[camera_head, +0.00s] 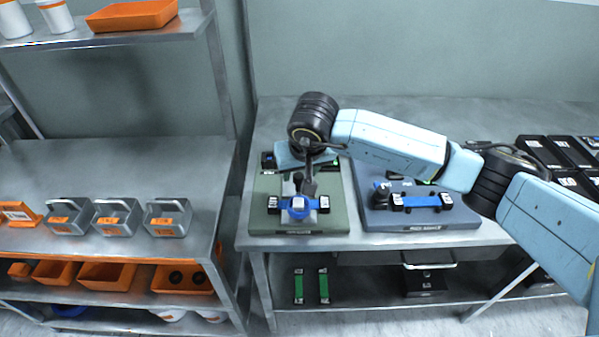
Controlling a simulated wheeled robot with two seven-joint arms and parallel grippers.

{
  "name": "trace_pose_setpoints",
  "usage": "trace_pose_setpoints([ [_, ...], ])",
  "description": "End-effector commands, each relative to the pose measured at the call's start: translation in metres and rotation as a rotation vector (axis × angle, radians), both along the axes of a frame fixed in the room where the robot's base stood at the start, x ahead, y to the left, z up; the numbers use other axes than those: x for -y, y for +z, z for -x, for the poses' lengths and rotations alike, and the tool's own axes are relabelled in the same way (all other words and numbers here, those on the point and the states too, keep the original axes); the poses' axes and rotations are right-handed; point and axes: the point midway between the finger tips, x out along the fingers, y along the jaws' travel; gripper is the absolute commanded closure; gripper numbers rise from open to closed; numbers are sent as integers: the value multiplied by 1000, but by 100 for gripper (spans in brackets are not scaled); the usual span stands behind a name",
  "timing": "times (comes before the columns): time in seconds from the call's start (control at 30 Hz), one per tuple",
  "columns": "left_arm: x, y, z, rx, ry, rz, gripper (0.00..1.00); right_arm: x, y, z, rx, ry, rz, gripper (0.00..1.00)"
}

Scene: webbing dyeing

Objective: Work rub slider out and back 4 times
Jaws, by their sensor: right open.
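A green base plate (262,222) lies on the metal table and carries a small device. At its front is a blue slider-like part (298,208) with a dark-and-white block on each side; I take it for the rub slider, but its label is too small to read. My right gripper (306,186) reaches down over the device, just behind the blue part, and is open. Whether its fingers touch anything is unclear. The gripper and wrist hide much of the back of the device. My left gripper is not in view.
A blue base plate (420,222) with another blue device stands to the right, under my right arm. Black trays (552,152) stand at the far right. A shelf at left holds grey handled boxes (168,217) and orange bins (107,276). Green strips (323,286) lie below the table.

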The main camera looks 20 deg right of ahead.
Motion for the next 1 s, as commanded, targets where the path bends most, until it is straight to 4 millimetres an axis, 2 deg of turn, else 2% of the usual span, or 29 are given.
trace_pose_setpoints([
  [0.2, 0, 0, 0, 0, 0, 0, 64, 0, -16, -7, 0, -1, -1, 54],
  [0.5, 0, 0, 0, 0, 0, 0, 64, 0, -17, -7, 1, -1, -1, 55],
  [0.83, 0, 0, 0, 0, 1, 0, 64, 0, -17, -7, 0, -1, -1, 98],
  [1.0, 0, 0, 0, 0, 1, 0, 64, 0, -17, -7, 0, -1, -1, 100],
])
